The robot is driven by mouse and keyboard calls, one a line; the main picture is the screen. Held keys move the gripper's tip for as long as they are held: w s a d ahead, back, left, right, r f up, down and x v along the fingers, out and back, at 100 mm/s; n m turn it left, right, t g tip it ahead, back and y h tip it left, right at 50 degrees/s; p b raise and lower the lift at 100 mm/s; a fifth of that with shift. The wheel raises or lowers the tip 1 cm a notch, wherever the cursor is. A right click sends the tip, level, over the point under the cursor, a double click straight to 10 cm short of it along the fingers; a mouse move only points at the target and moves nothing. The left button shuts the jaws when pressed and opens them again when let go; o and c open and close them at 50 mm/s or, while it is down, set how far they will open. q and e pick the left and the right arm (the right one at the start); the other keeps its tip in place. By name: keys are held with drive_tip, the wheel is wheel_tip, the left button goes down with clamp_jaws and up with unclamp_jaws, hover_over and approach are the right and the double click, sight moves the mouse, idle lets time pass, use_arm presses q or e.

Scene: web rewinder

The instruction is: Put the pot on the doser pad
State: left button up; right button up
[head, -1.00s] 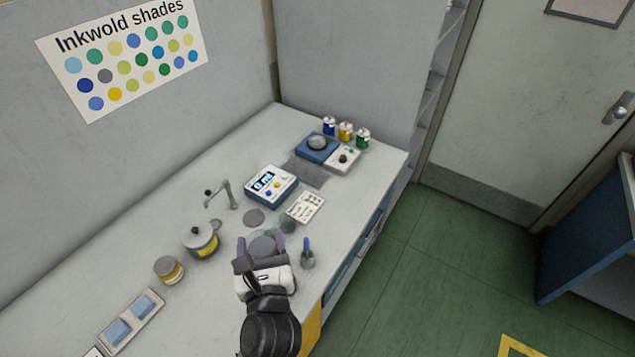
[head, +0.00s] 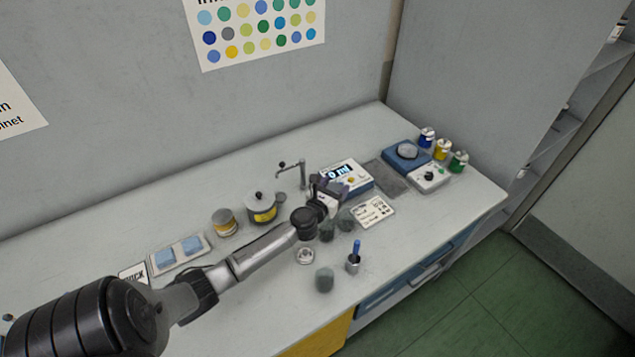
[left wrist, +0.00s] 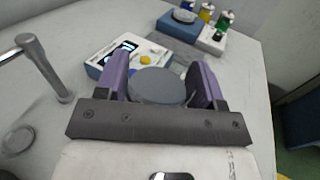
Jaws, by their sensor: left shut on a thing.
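My left gripper (head: 333,185) reaches in from the left, its purple fingers close in front of the doser box (head: 347,177) with the lit display. In the left wrist view the fingers are shut on a grey round pot (left wrist: 158,86), seen from above. The pot's lower part is hidden, so I cannot tell whether it touches anything below. Whether this is the doser pad I cannot tell; the bench under the pot is hidden. My right gripper is not in view.
Left stand a lidded pot (head: 262,207) and a jar (head: 223,222). A brush holder (head: 353,263) and dark cup (head: 325,280) stand in front.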

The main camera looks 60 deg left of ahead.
use_arm(q)
drive_tip(key=a+f+b, duration=0.2)
drive_tip(key=s+a+f+b, duration=0.1)
drive_tip(key=a+f+b, duration=0.1)
drive_tip(key=a+f, duration=0.1)
drive_tip(key=a+f+b, duration=0.2)
drive_tip(key=shift+s+a+f, duration=0.2)
drive_tip(key=shift+a+f, duration=0.15)
drive_tip(key=shift+f+b, duration=0.45)
drive_tip(key=shift+f, duration=0.05)
drive_tip(key=shift+f+b, duration=0.35)
drive_tip(key=shift+f, duration=0.1)
idle(0.5)
drive_tip(key=o, duration=1.2)
drive_tip(key=shift+r, duration=0.15)
